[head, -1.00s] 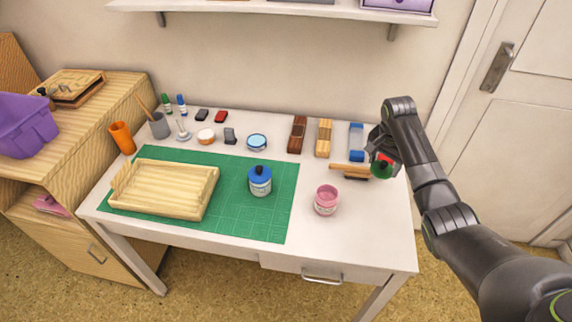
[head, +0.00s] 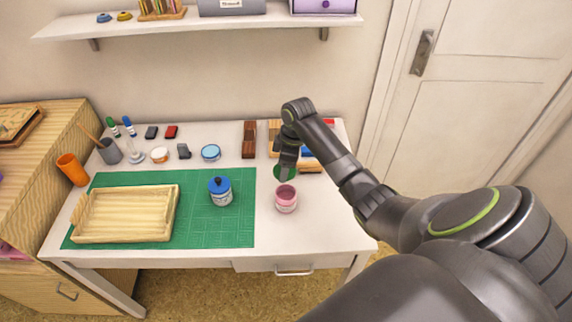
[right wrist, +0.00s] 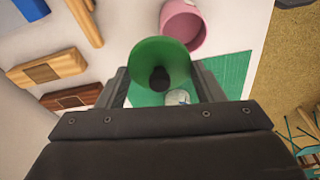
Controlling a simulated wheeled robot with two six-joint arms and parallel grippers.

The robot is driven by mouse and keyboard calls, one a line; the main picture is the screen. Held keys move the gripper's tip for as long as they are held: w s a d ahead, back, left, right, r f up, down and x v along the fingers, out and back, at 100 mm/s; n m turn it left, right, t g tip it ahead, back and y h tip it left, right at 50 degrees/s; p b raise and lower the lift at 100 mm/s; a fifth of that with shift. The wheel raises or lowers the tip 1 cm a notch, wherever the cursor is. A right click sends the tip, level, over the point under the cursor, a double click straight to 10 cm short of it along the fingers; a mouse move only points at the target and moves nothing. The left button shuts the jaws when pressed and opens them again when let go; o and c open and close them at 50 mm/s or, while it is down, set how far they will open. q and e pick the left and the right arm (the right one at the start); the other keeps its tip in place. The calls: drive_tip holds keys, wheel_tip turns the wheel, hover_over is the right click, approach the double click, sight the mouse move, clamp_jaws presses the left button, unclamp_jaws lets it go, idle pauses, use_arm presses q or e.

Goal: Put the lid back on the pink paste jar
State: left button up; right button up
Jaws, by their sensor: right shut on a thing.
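The pink paste jar (head: 286,200) stands upright and open on the white table, right of the green mat. It also shows in the right wrist view (right wrist: 184,30), partly behind the lid. My right gripper (head: 285,166) is shut on a round green lid (head: 279,174) with a dark knob. In the right wrist view the lid (right wrist: 148,58) sits between the fingers of my right gripper (right wrist: 162,82), knob toward the camera. The lid is above the table, just behind the jar in the head view and apart from its mouth. My left gripper is not in view.
A jar with a blue lid (head: 220,193) and a wooden tray (head: 128,215) stand on the green mat (head: 235,228). Wooden blocks (head: 249,140), a blue round tin (head: 211,153) and small items line the back. The table front right of the mat is clear.

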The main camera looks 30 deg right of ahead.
drive_tip(key=n, duration=0.2)
drive_tip(key=s+n+p, duration=0.1)
drive_tip(key=n, duration=0.1)
drive_tip(key=a+r+n, duration=0.1)
drive_tip(key=shift+s+r+n+g+y, duration=0.1)
drive_tip(key=shift+s+n+g+y, duration=0.3)
drive_tip(key=n, duration=0.2)
drive_tip(key=s+n+p, duration=0.1)
drive_tip(key=shift+a+r+n+g, duration=0.15)
drive_tip(key=shift+a+n+g, duration=0.15)
drive_tip(key=shift+a, duration=0.05)
wheel_tip(320, 180, down, 4)
drive_tip(key=b, duration=0.5)
drive_tip(key=shift+f, duration=0.25)
drive_tip(key=shift+f+b, duration=0.35)
drive_tip(key=shift+f, duration=0.6)
drive_tip(key=shift+r+p, duration=0.1)
drive_tip(key=shift+p, duration=0.55)
drive_tip(key=shift+f, duration=0.2)
drive_tip(key=shift+p, duration=0.5)
idle(0.6)
drive_tip(key=o, duration=1)
